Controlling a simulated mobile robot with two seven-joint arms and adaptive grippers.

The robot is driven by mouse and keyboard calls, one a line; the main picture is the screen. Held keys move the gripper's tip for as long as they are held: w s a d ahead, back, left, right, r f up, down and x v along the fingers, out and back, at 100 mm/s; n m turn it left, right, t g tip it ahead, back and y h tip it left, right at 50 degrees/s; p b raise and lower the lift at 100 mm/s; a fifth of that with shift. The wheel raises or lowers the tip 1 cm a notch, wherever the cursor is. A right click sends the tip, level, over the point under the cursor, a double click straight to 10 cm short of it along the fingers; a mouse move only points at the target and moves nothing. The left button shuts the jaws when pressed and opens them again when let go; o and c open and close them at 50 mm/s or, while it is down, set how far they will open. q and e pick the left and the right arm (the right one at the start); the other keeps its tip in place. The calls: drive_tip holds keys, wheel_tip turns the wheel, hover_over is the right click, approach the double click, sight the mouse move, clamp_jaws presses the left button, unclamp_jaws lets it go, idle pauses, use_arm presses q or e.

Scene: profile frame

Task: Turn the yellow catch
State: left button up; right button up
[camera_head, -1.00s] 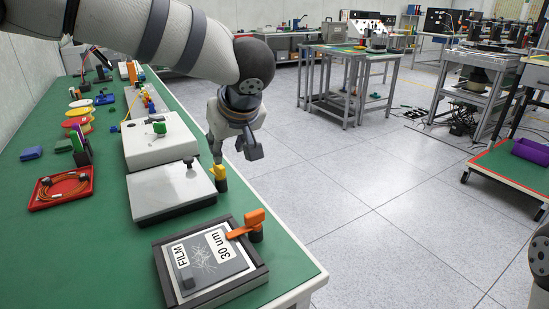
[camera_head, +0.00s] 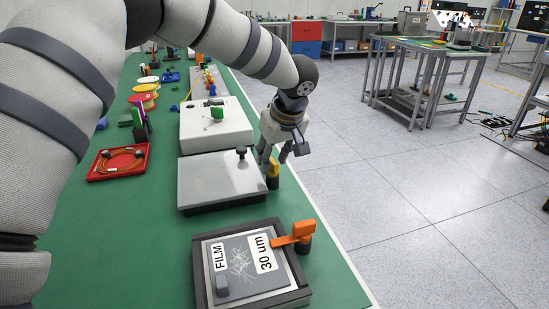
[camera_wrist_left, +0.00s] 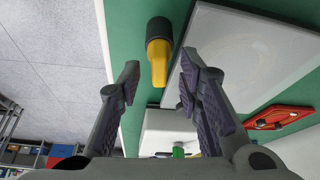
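The yellow catch (camera_head: 273,172) sits on a dark round post at the right edge of the grey-lidded box (camera_head: 220,180). In the left wrist view the yellow catch (camera_wrist_left: 159,68) points toward my gripper from its black post (camera_wrist_left: 158,30). My left gripper (camera_head: 272,160) is at the catch in the head view, its fingers partly covering it. In the wrist view my left gripper (camera_wrist_left: 158,85) is open, with one finger on each side of the catch's line and nothing clamped. I cannot tell whether a finger touches the catch. My right gripper is not in view.
A film frame (camera_head: 250,262) with an orange catch (camera_head: 294,235) lies at the front. A white box (camera_head: 216,125) with a green knob stands behind the grey lid. A red tray (camera_head: 118,162) with a cable lies left.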

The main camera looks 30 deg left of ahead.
use_arm(q)
drive_tip(key=shift+w+a+f, duration=0.1)
drive_tip(key=shift+a+f, duration=0.05)
drive_tip(key=shift+f, duration=0.05)
clamp_jaws()
